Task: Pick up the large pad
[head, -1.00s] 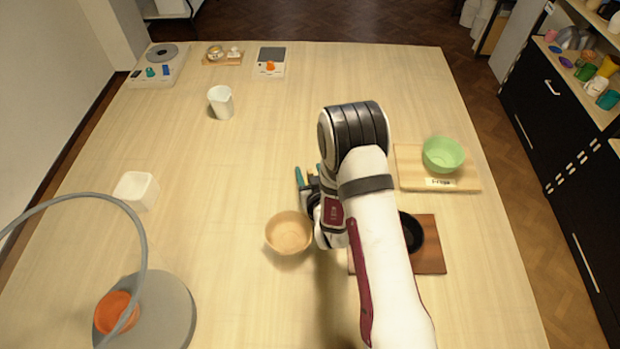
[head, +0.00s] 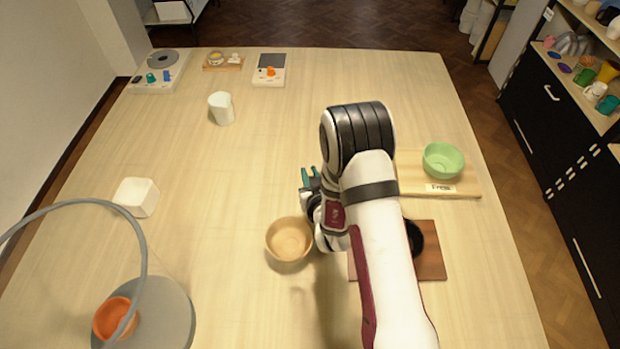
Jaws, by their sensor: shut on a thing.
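My gripper (head: 311,179) is low over the middle of the table, with its teal fingers pointing away from me. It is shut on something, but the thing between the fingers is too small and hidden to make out. I cannot pick out the large pad for certain in this view. My own wrist and arm cover the area right beside the gripper. I cannot tell whether the held thing touches the table.
A tan bowl (head: 290,240) stands close left of my wrist. A black bowl (head: 415,238) on a brown board (head: 430,264) is partly behind my arm. A green bowl (head: 443,160) sits on a labelled board (head: 465,187). A white pitcher (head: 222,108) stands farther back.

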